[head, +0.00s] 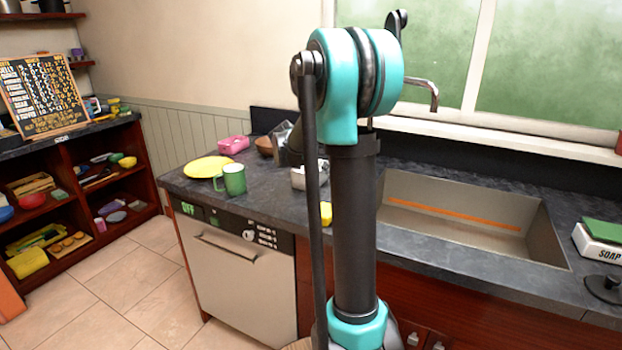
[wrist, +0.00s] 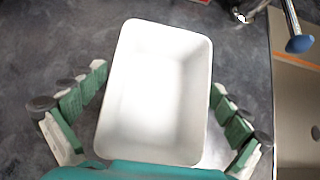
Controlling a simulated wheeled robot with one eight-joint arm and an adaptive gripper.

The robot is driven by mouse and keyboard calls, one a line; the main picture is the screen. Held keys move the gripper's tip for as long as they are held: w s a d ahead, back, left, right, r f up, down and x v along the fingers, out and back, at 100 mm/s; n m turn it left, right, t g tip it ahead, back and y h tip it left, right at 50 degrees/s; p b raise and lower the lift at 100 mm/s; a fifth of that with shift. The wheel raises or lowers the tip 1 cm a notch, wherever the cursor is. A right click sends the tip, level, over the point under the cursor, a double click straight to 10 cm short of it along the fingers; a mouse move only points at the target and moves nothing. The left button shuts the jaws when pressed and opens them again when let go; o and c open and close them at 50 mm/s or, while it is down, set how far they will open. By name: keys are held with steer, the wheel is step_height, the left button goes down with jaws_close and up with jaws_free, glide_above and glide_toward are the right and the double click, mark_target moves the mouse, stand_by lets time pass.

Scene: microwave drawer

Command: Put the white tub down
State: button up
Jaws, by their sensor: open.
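The white tub (wrist: 155,90) is a rectangular, empty container, upright with its open top facing the wrist camera. It appears to rest on the dark grey counter (wrist: 52,45). My gripper (wrist: 160,86) is open, with one green-padded finger on each side of the tub and a gap showing at each side. In the head view, a small part of the tub (head: 298,180) shows on the counter, left of my arm. My arm hides the rest of it there, and the fingers are not clear.
The sink (head: 470,222) lies to the right of the tub. A green mug (head: 233,180), a yellow plate (head: 208,167) and a pink container (head: 232,145) stand to the left. A brown bowl (head: 265,146) is behind. A small yellow object (head: 326,212) lies near the counter's front edge.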

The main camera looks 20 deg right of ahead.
mark_target(311, 174)
steer(key=shift+x, duration=1.45)
steer(key=c, duration=1.2)
steer(key=shift+o, duration=0.2)
steer(key=shift+r, duration=0.15)
